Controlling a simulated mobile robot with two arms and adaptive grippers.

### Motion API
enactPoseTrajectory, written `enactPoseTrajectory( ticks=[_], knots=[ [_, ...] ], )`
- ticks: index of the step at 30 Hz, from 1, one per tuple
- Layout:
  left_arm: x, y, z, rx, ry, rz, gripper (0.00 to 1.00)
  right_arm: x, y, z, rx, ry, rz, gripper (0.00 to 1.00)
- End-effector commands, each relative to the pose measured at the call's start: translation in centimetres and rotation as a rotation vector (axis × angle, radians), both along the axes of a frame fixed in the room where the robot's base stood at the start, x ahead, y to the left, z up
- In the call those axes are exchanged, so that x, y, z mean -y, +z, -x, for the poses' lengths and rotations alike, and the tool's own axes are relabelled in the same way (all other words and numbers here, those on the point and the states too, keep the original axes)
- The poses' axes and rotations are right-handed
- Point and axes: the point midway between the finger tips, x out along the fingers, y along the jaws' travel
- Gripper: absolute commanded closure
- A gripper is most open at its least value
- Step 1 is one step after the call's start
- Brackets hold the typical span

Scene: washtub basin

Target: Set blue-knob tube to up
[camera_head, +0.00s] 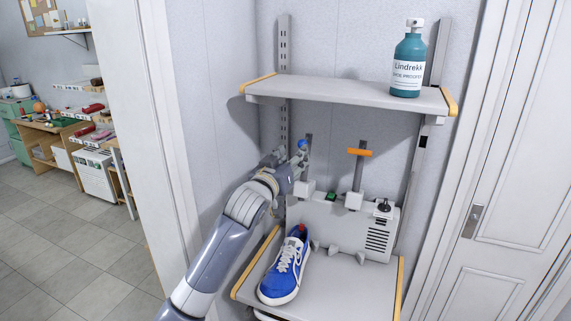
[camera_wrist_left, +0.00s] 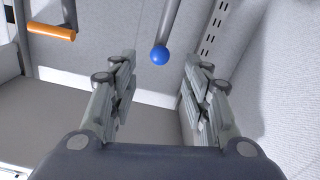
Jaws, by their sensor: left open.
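The blue knob (camera_head: 303,144) sits at the top of a thin tube at the left of a white wall unit (camera_head: 345,222). In the left wrist view the blue knob (camera_wrist_left: 160,56) is ahead of the gap between my fingers, and its grey tube (camera_wrist_left: 168,25) runs toward the top of the picture. My left gripper (camera_head: 284,160) is beside the knob, on its left in the head view. The left gripper's two fingers (camera_wrist_left: 158,75) are apart with nothing between them. Part of the blue-knob tube is hidden behind my gripper. My right gripper is not in view.
An orange T-handle (camera_head: 359,152) on another tube stands right of the knob. A black joystick (camera_head: 383,205) and green button (camera_head: 331,197) are on the unit. A blue shoe (camera_head: 287,268) lies on the lower shelf. The upper shelf (camera_head: 340,91) holds a teal bottle (camera_head: 408,62).

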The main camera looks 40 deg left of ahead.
Motion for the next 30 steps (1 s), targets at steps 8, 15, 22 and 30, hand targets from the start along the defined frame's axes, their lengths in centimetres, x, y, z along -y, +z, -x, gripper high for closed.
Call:
enactPoseTrajectory(
  ticks=[8,15,22,30],
  knots=[
    [0.8,0.0,3.4,0.0,0.0,0.001,0.56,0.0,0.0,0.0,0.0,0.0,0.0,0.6],
    [1.0,0.0,4.0,0.0,0.0,0.001,0.56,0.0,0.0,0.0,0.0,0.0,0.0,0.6],
    [0.9,0.0,3.9,0.0,0.0,0.001,0.56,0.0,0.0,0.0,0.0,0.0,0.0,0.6],
    [1.2,-0.7,4.0,-0.014,-0.002,-0.001,0.56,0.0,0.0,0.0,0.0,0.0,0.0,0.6]
  ],
)
